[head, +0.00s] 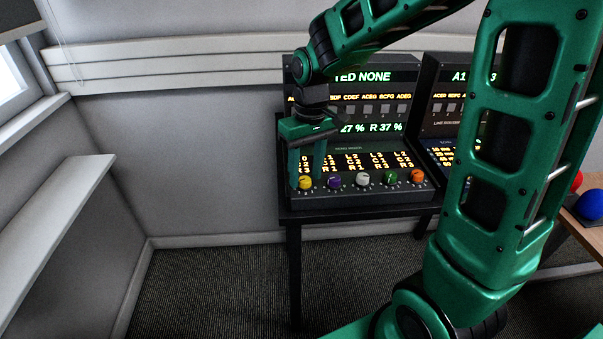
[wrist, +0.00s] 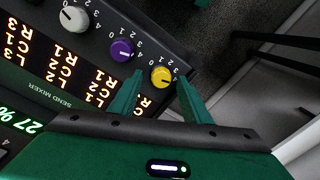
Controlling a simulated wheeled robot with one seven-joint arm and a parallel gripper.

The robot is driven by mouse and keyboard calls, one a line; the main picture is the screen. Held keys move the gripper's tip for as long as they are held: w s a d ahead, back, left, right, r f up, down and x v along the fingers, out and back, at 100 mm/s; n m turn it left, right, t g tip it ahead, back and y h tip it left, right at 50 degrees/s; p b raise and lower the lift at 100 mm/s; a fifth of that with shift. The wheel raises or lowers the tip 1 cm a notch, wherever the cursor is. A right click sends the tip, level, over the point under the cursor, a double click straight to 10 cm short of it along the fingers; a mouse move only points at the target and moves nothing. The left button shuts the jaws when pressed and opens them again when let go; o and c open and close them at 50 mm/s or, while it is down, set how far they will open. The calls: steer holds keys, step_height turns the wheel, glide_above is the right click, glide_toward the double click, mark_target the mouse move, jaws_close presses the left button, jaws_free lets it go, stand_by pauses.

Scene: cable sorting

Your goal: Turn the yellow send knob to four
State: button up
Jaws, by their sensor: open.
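The yellow send knob (head: 305,183) is the leftmost knob on the console's lower panel. In the wrist view the yellow knob (wrist: 161,77) shows between the fingertips, with a scale of small numbers around it; its exact setting is too small to tell. My gripper (head: 306,180) is open, pointing down in front of the panel. In the wrist view its two green fingers (wrist: 160,88) stand on either side of the yellow knob, with a gap to it. I cannot tell how far the tips are from the panel face.
A purple knob (head: 334,182) sits just right of the yellow one, followed by a white knob (head: 362,179), a green knob (head: 391,177) and an orange knob (head: 417,175). The console (head: 350,199) stands on a dark table. A second console (head: 440,100) is to the right, partly behind my arm.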

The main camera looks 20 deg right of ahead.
mark_target(308, 177)
steer(key=r, duration=0.7)
steer(key=shift+w+d+r, duration=0.1)
steer(key=shift+d, duration=0.15)
steer(key=s+d+f+m, duration=0.2)
steer(key=s+d+m, duration=0.2)
steer(key=s+d, duration=0.4)
steer(key=s+d+f+m, duration=0.1)
steer(key=s+d+m, duration=0.3)
steer(key=s, duration=1.2)
steer(key=d, duration=0.3)
steer(key=shift+d+f, duration=0.35)
steer(key=shift+f, duration=0.05)
steer(key=shift+w+f+h, duration=0.25)
steer(key=shift+w+h, duration=0.05)
steer(key=shift+w, duration=0.4)
